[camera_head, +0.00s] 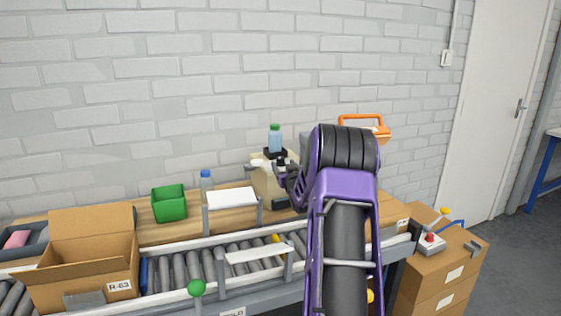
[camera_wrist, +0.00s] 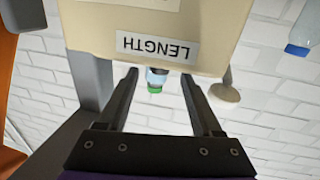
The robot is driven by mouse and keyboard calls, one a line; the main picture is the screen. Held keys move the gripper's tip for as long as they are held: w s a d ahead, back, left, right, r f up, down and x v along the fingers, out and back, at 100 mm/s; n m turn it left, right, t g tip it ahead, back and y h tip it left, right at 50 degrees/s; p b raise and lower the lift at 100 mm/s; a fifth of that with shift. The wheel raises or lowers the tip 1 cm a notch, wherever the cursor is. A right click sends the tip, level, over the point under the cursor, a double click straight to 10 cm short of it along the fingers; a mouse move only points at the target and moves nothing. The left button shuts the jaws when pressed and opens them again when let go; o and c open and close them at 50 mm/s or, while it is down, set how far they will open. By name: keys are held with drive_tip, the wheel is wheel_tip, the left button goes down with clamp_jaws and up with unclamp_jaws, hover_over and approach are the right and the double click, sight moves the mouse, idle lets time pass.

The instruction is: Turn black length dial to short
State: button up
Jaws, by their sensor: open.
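A beige machine (camera_head: 264,188) stands on the wooden bench top, partly behind my arm. In the wrist view its beige face (camera_wrist: 90,25) appears upside down, with a white LENGTH label (camera_wrist: 158,49). I cannot make out the black length dial in either view. My gripper (camera_wrist: 158,76) is open, its two dark fingers apart and nothing held between them. The fingertips are close to the labelled edge of the machine; I cannot tell if they touch it. In the head view my gripper (camera_head: 281,172) is small and near the machine's upper part.
A bottle with a green cap (camera_head: 275,138) stands atop the machine. A green bin (camera_head: 169,204), a blue-capped bottle (camera_head: 206,183) and an open carton (camera_head: 83,273) are to the left. A roller conveyor (camera_head: 190,267) runs in front. An orange-handled item (camera_head: 378,131) is behind my arm.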

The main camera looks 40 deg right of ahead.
sight(281, 161)
drive_tip(key=shift+x, duration=2.65)
clamp_jaws()
